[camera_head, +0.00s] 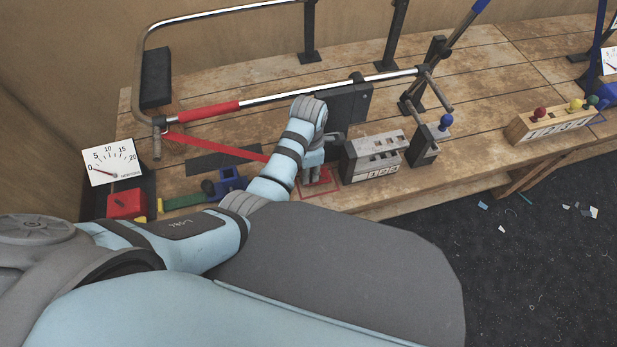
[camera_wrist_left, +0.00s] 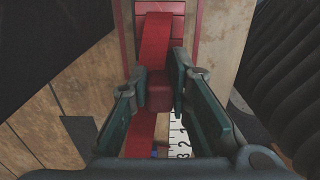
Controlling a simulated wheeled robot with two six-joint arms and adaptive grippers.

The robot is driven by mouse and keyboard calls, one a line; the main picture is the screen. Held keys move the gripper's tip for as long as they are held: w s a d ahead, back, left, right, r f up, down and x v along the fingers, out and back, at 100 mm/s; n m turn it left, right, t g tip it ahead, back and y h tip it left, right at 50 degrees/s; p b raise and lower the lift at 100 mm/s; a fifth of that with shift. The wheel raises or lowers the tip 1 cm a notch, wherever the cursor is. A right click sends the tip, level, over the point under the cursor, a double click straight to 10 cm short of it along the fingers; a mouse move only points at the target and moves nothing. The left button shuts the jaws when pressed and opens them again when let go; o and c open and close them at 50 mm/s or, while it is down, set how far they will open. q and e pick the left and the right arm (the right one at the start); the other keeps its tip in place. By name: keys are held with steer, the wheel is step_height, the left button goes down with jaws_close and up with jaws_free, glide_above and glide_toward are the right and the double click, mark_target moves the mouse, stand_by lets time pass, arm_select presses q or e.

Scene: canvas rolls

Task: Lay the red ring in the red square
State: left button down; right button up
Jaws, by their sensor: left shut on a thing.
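My left gripper (camera_head: 316,176) is shut on a red piece (camera_wrist_left: 160,92), held between its fingertips in the left wrist view. A flat red strap (camera_head: 215,146) slants across the bench towards the gripper in the head view, and a red strap (camera_wrist_left: 155,42) also passes the fingers in the wrist view. I cannot make out a ring shape. The red square (camera_head: 306,195) is an outline near the bench's front edge, beneath the gripper and partly hidden by it. Thin red lines (camera_wrist_left: 197,30) show beyond the fingers in the wrist view. My right gripper is out of view.
A grey slotted block (camera_head: 375,158) stands just right of the gripper. A steel bar with a red sleeve (camera_head: 208,111) runs behind it. A dial gauge (camera_head: 110,162), a red box (camera_head: 126,204) and a blue clamp (camera_head: 229,183) lie left. Bare bench (camera_head: 450,150) shows right.

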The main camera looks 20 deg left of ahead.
arm_select(q)
step_height(320, 180, down, 2)
steer(key=shift+r, duration=0.15)
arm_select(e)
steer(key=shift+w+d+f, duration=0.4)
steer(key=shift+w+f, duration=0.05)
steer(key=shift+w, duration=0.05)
